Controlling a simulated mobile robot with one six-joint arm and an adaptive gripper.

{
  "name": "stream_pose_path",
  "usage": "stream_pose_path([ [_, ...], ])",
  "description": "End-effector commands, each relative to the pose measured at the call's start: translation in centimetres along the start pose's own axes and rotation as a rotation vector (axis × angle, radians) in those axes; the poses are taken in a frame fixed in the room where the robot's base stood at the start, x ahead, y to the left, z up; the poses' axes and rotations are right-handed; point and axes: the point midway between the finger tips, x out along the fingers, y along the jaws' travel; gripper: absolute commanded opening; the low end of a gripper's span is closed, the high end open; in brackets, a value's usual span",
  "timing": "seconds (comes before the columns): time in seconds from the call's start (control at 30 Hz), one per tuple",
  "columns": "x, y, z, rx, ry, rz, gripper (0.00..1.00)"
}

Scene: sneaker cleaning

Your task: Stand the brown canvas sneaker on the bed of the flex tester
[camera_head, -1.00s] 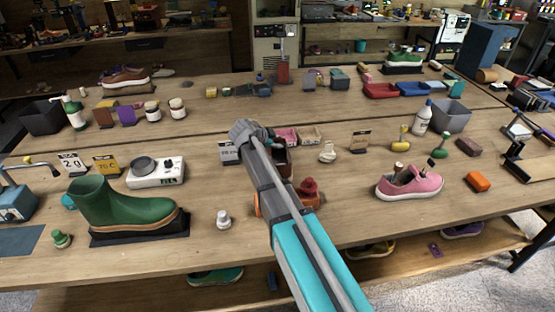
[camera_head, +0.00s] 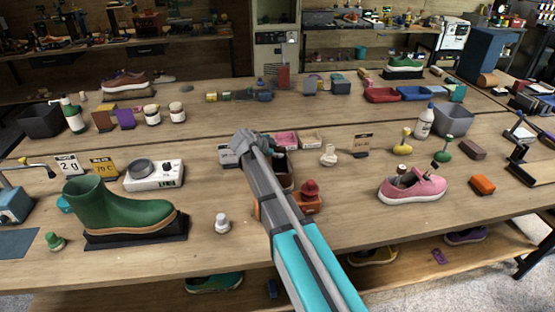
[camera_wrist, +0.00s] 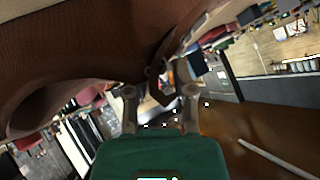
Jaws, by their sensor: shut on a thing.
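The brown canvas sneaker (camera_wrist: 85,40) fills the top left of the wrist view, very close, with ribbed red-brown fabric and a pale edge at the corner. My gripper (camera_wrist: 158,92) is shut on it; the exact contact is dark and partly hidden. An orange device with a red knob (camera_head: 309,190) stands beside my arm, partly covered. I cannot tell whether it is the flex tester, and I cannot make out a bed.
A green boot (camera_head: 115,210) stands on a black base at left, near a white dial device (camera_head: 154,175). A small white knob (camera_head: 222,223) stands in front. A pink sneaker (camera_head: 415,187) and an orange block (camera_head: 483,184) are at right. The front table strip has bare wood.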

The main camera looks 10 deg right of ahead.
Motion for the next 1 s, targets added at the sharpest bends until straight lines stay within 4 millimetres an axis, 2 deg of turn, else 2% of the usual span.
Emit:
stream_pose_path([
  [0.2,1.17,0.78,1.31,0.000,0.001,-0.001,0.00],
  [0.73,1.39,0.93,1.56,0.000,0.001,0.000,0.00],
  [0.77,1.39,0.95,1.58,0.000,0.000,0.000,0.34],
  [0.93,1.34,0.91,1.52,0.000,0.000,0.000,0.66],
  [1.0,1.34,0.91,1.52,0.000,0.000,0.000,0.67],
])
